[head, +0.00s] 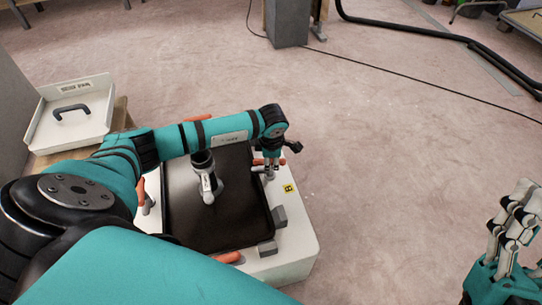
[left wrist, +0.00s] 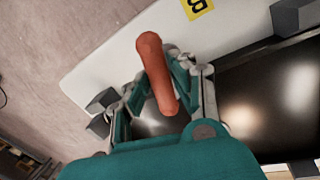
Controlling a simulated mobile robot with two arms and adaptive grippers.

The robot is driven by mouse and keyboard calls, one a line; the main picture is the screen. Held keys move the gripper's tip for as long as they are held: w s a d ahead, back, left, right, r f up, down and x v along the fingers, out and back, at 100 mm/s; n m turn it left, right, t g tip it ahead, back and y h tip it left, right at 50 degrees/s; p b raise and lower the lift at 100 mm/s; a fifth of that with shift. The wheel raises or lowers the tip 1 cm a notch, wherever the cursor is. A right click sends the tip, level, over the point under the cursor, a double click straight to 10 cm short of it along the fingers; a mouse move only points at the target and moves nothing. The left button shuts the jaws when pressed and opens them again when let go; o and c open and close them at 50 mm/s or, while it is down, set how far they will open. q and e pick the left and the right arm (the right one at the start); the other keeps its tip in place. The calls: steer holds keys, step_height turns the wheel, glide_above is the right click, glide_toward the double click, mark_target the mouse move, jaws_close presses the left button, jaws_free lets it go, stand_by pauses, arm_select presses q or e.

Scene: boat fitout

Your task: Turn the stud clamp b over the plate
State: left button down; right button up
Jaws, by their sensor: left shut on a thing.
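Stud clamp b has an orange-red handle (left wrist: 158,75) and sits at the right edge of the plate, by the yellow label B (head: 289,188). My left gripper (head: 269,163) is shut on this handle, which stands up between the fingers in the left wrist view. The fingers and arm hide most of the clamp in the head view. The plate (head: 235,220) is dark and glossy and lies on a white base (head: 300,235). My right gripper (head: 512,215) is at the lower right, apart from the base, fingers spread and empty.
More orange handles show around the plate, one at the front (head: 228,258) and one at the back (head: 198,118). Grey blocks (head: 279,216) stand at the plate's right corner. A black-and-white fitting (head: 206,180) stands over the plate. A white tray (head: 95,125) is at left. The floor right is clear.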

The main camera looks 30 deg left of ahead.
arm_select(q)
steer(key=shift+w+r+n+p, duration=0.25)
steer(key=shift+n+p, duration=0.1)
steer(key=shift+n, duration=0.65)
steer(key=shift+w+a+n+y, duration=0.1)
steer(key=shift+n+y, duration=0.2)
steer(key=shift+n, duration=0.4)
arm_select(e)
steer(key=shift+w+a+f+g+h, duration=0.1)
steer(key=shift+w+f+g+h, duration=0.15)
steer(key=shift+w+f+g, duration=0.4)
steer(key=shift+w+a+f+g+h, duration=0.2)
steer(key=shift+w+f+g, duration=0.2)
steer(key=shift+w, duration=0.4)
steer(key=shift+w+a+f+g+h, duration=0.1)
steer(key=shift+w+f+g+h, duration=0.15)
steer(key=shift+w+f+g, duration=0.4)
steer(key=shift+d+r, duration=0.1)
arm_select(q)
steer(key=c, duration=1.3)
jaws_free()
steer(key=shift+o, duration=0.9)
steer(key=shift+f, duration=0.2)
steer(key=v, duration=1.2)
